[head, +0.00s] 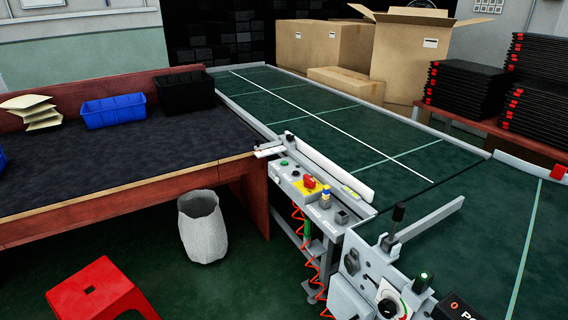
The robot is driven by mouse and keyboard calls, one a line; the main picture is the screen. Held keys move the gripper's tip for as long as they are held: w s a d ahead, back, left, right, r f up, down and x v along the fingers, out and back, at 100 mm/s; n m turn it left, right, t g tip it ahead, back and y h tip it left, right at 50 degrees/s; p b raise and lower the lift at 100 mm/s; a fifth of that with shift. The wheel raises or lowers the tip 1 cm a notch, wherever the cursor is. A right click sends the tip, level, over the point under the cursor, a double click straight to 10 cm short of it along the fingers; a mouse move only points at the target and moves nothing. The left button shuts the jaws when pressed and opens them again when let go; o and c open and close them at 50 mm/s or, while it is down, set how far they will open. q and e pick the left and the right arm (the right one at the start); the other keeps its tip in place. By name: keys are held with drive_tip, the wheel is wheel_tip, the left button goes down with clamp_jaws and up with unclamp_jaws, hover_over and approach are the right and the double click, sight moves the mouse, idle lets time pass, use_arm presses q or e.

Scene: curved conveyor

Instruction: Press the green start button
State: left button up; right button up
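A small green button (284,163) sits at the far end of a grey control panel (292,187) on the conveyor's near left side. A red knob on a yellow base (309,183) is on the same panel. Another green, lit-looking button (423,276) stands on the nearer machine part at the lower right, beside a white dial (388,292). The picture does not show which green one is the start button. Neither of my grippers shows in the head view.
The green conveyor (330,125) runs along the panel. A dark-topped table (120,165) with blue and black bins stands left. A red stool (95,290) and a white bin (202,226) stand on the floor before it. Cardboard boxes (412,60) are behind.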

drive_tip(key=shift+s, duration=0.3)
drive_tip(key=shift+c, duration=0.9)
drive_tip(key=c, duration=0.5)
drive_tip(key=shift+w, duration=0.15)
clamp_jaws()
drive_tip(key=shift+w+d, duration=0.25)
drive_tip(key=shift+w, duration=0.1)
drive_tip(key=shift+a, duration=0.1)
